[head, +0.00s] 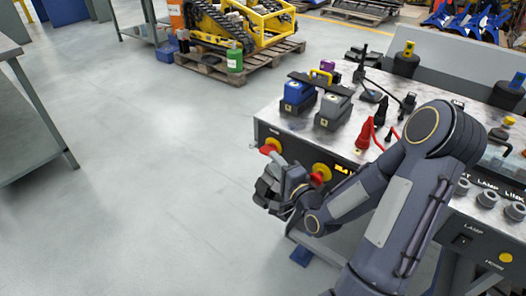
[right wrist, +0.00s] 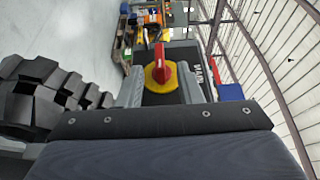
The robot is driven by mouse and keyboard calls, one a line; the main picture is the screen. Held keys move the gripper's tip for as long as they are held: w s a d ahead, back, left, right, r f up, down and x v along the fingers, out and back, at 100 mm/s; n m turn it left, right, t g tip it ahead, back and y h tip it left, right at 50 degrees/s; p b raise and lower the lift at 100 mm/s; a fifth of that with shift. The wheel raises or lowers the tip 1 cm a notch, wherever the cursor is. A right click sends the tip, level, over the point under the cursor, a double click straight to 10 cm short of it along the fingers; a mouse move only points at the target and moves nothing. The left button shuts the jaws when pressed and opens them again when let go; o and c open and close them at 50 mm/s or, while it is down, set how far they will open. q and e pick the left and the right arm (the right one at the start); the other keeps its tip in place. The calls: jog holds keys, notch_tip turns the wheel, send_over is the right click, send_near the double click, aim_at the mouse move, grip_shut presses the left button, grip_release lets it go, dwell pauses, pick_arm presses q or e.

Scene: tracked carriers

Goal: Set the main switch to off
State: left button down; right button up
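The main switch (head: 322,170) is a red handle on a round yellow plate, on the dark front of the workbench beside lettering beginning "MA". It also shows in the right wrist view (right wrist: 161,74), where the red handle runs upright in the picture. My right gripper (head: 290,182) is in front of the bench front, just left of this switch. In the right wrist view its grey fingers stand apart, with the switch showing between them. I cannot tell whether they touch the handle. My left gripper is not in view.
Blue and grey block-shaped devices (head: 298,92) and a red plug with a cable (head: 366,134) stand on the bench top. A tracked yellow machine (head: 240,22) rests on a pallet behind.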

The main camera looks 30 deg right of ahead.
aim_at(262, 148)
jog(key=w, duration=0.7)
jog(key=shift+w, duration=0.3)
jog(key=shift+c, duration=0.4)
grip_shut()
